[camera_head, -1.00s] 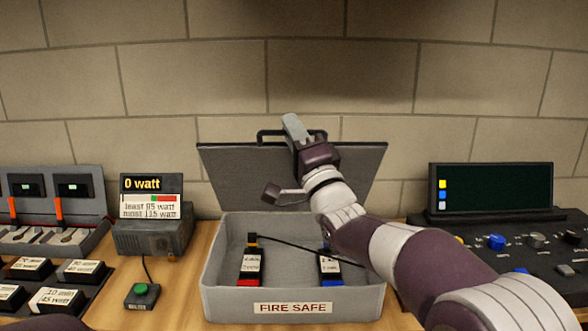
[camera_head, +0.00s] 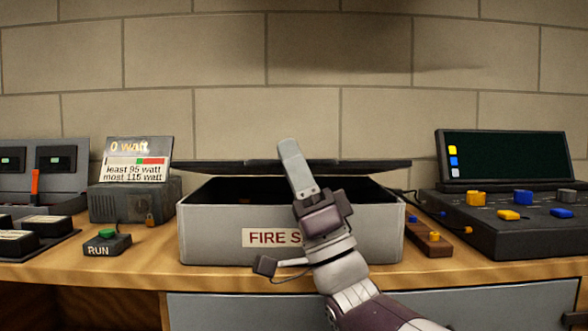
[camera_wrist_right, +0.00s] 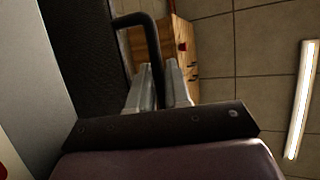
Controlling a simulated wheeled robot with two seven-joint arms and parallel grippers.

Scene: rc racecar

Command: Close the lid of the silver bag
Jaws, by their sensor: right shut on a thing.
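The silver bag, a grey box labelled FIRE SAFE (camera_head: 215,225), stands on the wooden bench. Its dark lid (camera_head: 235,167) shows nearly edge-on above the box, with a dark gap below it, so it is not flat on the rim. My right gripper (camera_head: 288,148) is in front of the box, fingers pointing up past the lid's front edge. In the right wrist view its fingers (camera_wrist_right: 160,88) are shut on the lid's black bar handle (camera_wrist_right: 150,45), beside the dark lid panel (camera_wrist_right: 88,50). The box's contents are hidden in shadow. My left gripper is not in view.
A watt meter (camera_head: 135,200) and a RUN button box (camera_head: 107,243) stand left of the box. A brown strip with plugs (camera_head: 430,240) and a dark console with coloured knobs (camera_head: 510,225) stand to its right. A brick wall is behind.

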